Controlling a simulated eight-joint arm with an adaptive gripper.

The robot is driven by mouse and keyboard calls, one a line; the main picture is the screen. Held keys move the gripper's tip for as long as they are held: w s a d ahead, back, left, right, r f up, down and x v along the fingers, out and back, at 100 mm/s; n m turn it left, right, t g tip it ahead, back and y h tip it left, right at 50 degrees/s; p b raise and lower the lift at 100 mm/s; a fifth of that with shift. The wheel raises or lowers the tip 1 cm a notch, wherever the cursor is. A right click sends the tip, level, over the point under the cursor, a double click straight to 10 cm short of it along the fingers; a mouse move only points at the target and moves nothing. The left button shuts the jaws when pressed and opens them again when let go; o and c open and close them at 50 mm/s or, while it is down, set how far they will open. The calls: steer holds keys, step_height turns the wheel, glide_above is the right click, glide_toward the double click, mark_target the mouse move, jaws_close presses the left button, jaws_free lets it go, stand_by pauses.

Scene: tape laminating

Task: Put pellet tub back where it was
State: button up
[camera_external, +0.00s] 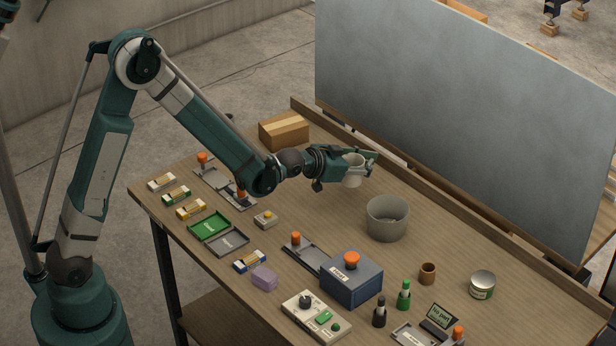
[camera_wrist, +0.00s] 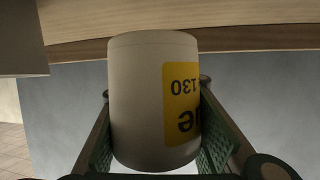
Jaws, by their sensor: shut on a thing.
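The pellet tub (camera_external: 353,180) is a pale, whitish cylinder. In the wrist view the tub (camera_wrist: 138,100) fills the middle and shows a yellow label with upside-down dark print and the number 130. My gripper (camera_external: 362,163) is shut on it, with one green-padded finger (camera_wrist: 155,90) on each side. The tub appears held in the air over the back of the table, behind the grey bin. Its contents are not visible.
The grey open bin (camera_external: 388,222) stands on the wooden table (camera_external: 330,215). A cardboard box (camera_external: 284,131) is at the back left. A large grey board (camera_external: 460,110) rises behind the rear ledge. A blue box (camera_external: 352,284), trays and bottles crowd the front.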

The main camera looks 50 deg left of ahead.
steer(key=w+a+r+n+y+p, duration=0.1)
steer(key=w+a+r, duration=0.1)
steer(key=a, duration=0.3)
steer(key=w+a+r+n+y+p, duration=0.1)
steer(key=a+r+y+p, duration=0.1)
steer(key=a, duration=0.3)
steer(key=shift+w+n+t, duration=0.3)
steer(key=shift+w+n, duration=0.1)
steer(key=shift+f, duration=0.1)
steer(key=shift+f+b, duration=0.5)
steer(key=shift+f, duration=2.55)
steer(key=shift+f+b, duration=0.4)
steer(key=shift+f, duration=1.5)
steer(key=shift+f, duration=0.15)
steer(key=o, duration=1.3)
steer(key=shift+r, duration=0.2)
